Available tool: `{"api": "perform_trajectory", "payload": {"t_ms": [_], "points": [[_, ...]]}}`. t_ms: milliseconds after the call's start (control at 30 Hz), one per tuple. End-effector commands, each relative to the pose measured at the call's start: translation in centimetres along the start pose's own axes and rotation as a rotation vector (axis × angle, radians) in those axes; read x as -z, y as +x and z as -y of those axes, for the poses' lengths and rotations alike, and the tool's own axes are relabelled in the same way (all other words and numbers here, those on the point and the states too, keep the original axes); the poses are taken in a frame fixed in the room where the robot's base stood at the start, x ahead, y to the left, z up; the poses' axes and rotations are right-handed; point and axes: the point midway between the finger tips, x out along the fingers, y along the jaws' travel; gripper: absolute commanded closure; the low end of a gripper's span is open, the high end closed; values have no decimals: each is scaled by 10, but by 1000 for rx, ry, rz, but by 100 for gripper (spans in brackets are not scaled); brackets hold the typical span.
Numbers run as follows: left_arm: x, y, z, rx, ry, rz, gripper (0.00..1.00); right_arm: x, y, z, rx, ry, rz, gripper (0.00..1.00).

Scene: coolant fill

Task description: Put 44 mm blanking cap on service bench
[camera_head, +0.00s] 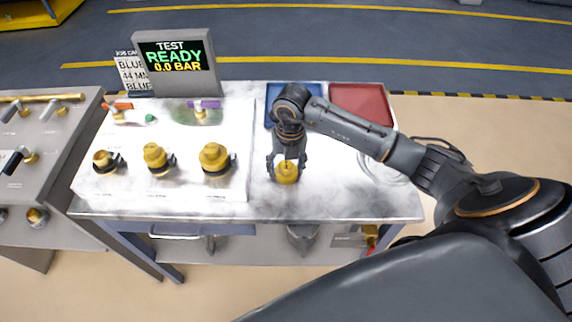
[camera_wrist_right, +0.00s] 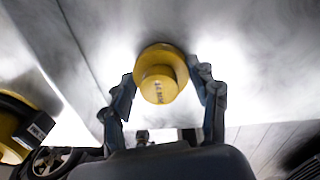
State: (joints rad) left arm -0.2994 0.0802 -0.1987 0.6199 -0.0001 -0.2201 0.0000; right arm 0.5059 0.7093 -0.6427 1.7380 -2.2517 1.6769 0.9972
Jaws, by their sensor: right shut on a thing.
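A yellow blanking cap (camera_head: 286,173) is between the fingers of my right gripper (camera_head: 287,163), at the white service bench (camera_head: 330,205), right of the raised fitting panel. The right wrist view shows the cap (camera_wrist_right: 161,76) from above, with a finger of the right gripper (camera_wrist_right: 165,88) on each side. The gripper is shut on the cap. The marking on the cap is too small to read. I cannot tell whether the cap touches the bench top. My left gripper is not in view.
The raised panel (camera_head: 120,183) carries several brass fittings, two with yellow caps (camera_head: 214,157). A display (camera_head: 176,62) reads TEST READY 0.0 BAR. Blue (camera_head: 275,92) and red (camera_head: 361,98) trays lie at the back. The bench front right is clear.

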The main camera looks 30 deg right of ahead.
Motion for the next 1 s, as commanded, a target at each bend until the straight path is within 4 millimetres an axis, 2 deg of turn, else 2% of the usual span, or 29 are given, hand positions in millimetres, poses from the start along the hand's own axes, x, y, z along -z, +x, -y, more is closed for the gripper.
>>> {"api": "perform_trajectory", "payload": {"t_ms": [133,167,233,267,567,700,867,1000], "points": [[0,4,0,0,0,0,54,0,4,0,0,0,0,67],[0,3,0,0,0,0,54,0,3,0,0,0,0,34],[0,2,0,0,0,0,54,0,2,0,0,1,0,20],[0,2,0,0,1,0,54,0,2,0,0,1,0,17],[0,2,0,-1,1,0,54,0,2,0,0,1,0,17],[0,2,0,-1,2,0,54,-1,-6,0,-2,0,3,17],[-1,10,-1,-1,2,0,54,-2,-33,0,-2,0,7,17],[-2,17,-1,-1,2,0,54,-2,-64,0,-2,0,7,17]]}}
